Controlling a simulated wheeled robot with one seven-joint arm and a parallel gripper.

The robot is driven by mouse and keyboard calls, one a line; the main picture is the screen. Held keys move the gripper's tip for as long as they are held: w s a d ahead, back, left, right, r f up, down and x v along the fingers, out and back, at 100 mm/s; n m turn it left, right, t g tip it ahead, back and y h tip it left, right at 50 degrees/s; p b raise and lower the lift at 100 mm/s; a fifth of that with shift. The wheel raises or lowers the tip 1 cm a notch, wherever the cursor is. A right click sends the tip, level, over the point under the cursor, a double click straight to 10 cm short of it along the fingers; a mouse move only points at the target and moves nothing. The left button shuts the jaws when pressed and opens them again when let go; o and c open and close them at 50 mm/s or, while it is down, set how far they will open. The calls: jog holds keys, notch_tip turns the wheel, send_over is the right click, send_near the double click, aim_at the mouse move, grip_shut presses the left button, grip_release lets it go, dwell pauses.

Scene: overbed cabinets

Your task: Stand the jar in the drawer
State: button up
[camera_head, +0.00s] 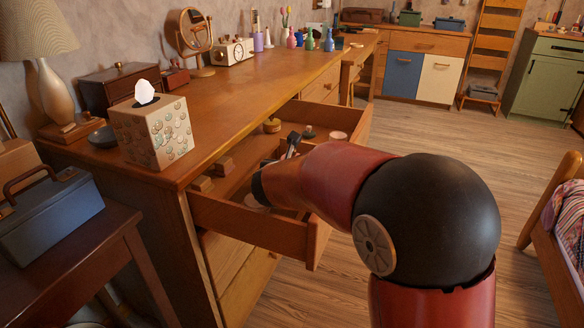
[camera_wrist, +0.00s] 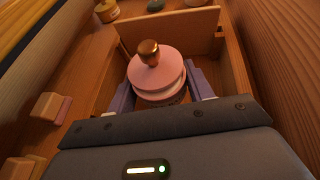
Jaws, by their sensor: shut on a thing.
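The jar (camera_wrist: 158,78) has a pink lid with a copper-coloured knob and a pale band below the lid. In the wrist view it sits between the two fingers of my gripper (camera_wrist: 158,90), which are shut on its sides. The jar looks roughly upright and is inside a compartment of the open drawer (camera_head: 245,222), in front of a wooden divider (camera_wrist: 175,28). Whether its base touches the drawer floor cannot be seen. In the head view my arm reaches down into the drawer and hides most of the jar and gripper.
A yellowish pot (camera_head: 272,125), a dark item (camera_head: 308,133) and a pinkish round item (camera_head: 338,135) lie in the drawer's far part. Wooden blocks (camera_head: 202,184) lie along its left. A tissue box (camera_head: 153,132) stands on the cabinet top above.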

jog(key=shift+f, duration=0.25)
jog(key=o, duration=1.2)
jog(key=shift+f, duration=0.1)
jog(key=shift+r+p, duration=0.5)
jog(key=shift+r, duration=0.05)
jog(key=v, duration=1.2)
jog(key=shift+r, duration=0.15)
